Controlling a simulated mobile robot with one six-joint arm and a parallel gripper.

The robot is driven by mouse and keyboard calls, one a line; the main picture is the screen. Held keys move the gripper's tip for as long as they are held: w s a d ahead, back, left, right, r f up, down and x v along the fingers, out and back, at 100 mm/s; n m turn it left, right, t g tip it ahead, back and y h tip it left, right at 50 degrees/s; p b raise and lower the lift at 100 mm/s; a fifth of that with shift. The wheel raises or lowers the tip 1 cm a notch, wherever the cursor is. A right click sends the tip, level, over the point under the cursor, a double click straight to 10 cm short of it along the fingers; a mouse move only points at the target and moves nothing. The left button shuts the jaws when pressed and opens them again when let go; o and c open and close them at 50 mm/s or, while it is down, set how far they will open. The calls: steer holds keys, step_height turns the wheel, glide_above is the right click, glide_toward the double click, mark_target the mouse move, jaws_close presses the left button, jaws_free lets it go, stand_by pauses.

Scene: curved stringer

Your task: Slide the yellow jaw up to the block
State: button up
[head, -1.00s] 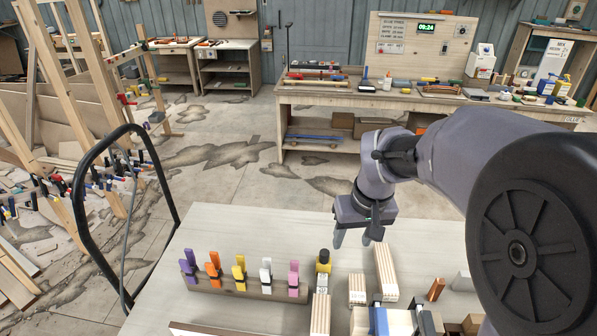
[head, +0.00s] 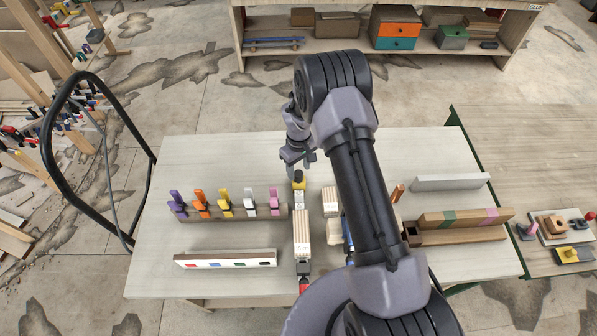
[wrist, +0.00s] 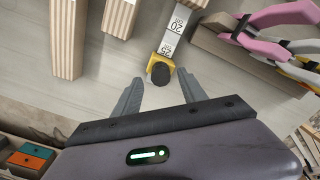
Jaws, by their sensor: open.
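The yellow jaw (head: 298,184) sits at the far end of a pale scale bar (head: 299,200) on the table. Its black knob shows in the wrist view (wrist: 160,74), with the yellow jaw body (wrist: 170,62) and the printed bar (wrist: 175,35) behind it. A laminated wood block (head: 302,233) lies along the bar nearer me, with bar showing between it and the jaw. My gripper (head: 298,160) is just beyond the jaw. In the wrist view its open fingers (wrist: 162,80) stand either side of the knob, with gaps; contact is not visible.
A rack (head: 240,214) of coloured clamps stands left of the bar, its pink clamp closest. A second laminated block (head: 331,201) is close on the right. A white strip with coloured marks (head: 225,260) lies front left. The table's far left is clear.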

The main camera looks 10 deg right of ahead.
mark_target(299, 173)
steer(key=f, duration=0.2)
steer(key=shift+s+f, duration=0.25)
steer(key=shift+f, duration=0.15)
steer(key=shift+w+f, duration=0.15)
jaws_close()
stand_by(1.0)
